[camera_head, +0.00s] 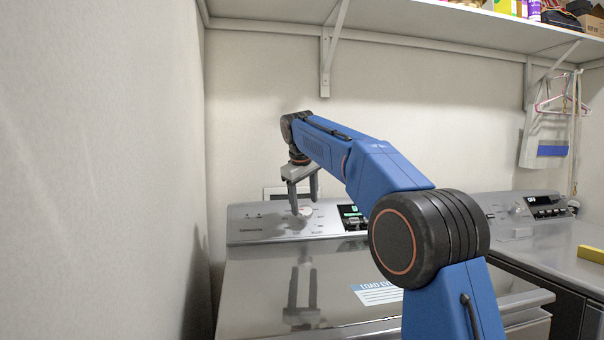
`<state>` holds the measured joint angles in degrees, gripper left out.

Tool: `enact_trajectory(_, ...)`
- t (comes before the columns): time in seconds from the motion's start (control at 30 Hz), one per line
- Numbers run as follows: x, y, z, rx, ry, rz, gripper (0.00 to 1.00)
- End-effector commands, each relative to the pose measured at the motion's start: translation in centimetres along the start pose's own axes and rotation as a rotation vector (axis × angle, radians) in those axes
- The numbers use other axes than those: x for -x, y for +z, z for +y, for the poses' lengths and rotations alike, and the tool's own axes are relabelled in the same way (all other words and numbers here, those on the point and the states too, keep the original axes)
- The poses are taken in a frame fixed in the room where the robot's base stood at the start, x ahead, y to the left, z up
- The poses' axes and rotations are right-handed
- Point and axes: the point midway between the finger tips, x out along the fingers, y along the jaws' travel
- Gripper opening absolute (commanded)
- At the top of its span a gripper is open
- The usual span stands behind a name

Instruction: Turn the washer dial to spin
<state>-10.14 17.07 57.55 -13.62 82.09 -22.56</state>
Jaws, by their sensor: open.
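The washer (285,285) stands against the back wall, with its grey control panel (255,222) along the rear edge. The washer dial (306,211) is a small pale round knob on that panel, partly hidden by my gripper. My gripper (305,207) points down with its two fingers apart, just in front of or beside the dial. I cannot tell whether a finger touches it. A small lit display (350,211) sits to the right of the dial. The dial's markings are too small to read.
A wall stands close on the left. A shelf (440,27) on brackets runs overhead. A second appliance (520,215) stands to the right with a yellow object (591,254) on it. Hangers (563,105) hang at far right. The washer's glossy lid is mostly clear, with a label (378,294).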

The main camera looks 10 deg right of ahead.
Motion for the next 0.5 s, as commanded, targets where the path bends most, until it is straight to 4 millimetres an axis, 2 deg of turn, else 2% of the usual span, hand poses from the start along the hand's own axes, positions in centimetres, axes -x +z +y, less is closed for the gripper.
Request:
enact_trajectory(0.1, 2.5, -0.1, 0.0, 0.000, 0.001, 0.004, 0.60)
enact_trajectory(0.5, 10.3, -0.1, 0.0, 0.001, 0.001, 0.002, 0.60)
